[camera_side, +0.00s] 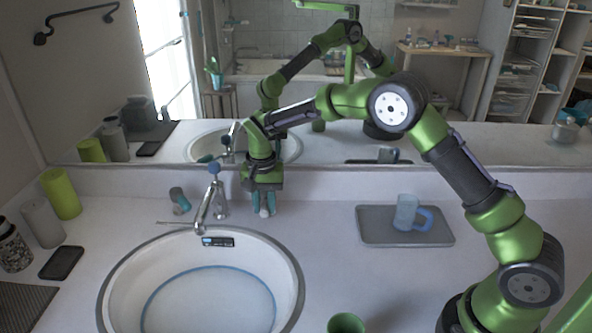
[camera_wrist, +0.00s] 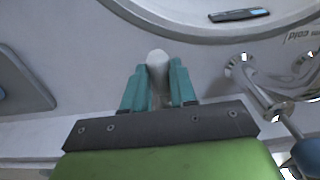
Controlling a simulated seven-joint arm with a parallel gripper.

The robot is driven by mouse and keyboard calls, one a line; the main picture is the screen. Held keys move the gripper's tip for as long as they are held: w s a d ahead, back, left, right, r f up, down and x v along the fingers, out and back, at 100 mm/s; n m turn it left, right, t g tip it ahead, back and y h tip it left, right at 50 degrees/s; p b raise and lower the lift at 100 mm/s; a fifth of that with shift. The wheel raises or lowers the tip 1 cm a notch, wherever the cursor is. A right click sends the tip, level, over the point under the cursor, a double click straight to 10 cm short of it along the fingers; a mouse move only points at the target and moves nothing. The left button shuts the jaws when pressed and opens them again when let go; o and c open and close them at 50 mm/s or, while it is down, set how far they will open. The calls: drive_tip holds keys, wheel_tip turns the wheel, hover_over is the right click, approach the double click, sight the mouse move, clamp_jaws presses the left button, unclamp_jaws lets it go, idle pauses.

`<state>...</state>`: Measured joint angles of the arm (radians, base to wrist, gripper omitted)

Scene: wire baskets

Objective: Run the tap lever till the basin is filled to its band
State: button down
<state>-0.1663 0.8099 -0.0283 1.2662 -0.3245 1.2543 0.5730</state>
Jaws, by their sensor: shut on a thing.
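The white basin (camera_side: 283,262) is set in the counter, its lower edge cut off. A blue band (camera_side: 155,288) rings its inside; I cannot tell the water level against it. The chrome tap (camera_side: 205,208) stands behind the basin, its spout over the rim, with a blue knob (camera_side: 214,168) on top. My gripper (camera_side: 264,208) points down just right of the tap. In the wrist view, its teal fingers (camera_wrist: 158,88) are shut on a white rounded piece (camera_wrist: 158,65); I cannot tell whether this is the tap lever. The tap's chrome parts (camera_wrist: 262,90) show right of the fingers there.
A grey tray (camera_side: 372,236) with a blue mug (camera_side: 406,212) is on the right. A green cup (camera_side: 346,323) stands at the front. A blue-grey knob (camera_side: 179,201) is left of the tap. Several containers stand far left. The mirror behind repeats the scene.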

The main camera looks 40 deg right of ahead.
drive_tip(key=shift+s+d+n, duration=0.35)
drive_tip(key=shift+d+n, duration=0.15)
drive_tip(key=shift+n, duration=0.7)
drive_tip(key=c, duration=0.9)
unclamp_jaws()
wheel_tip(320, 180, up, 17)
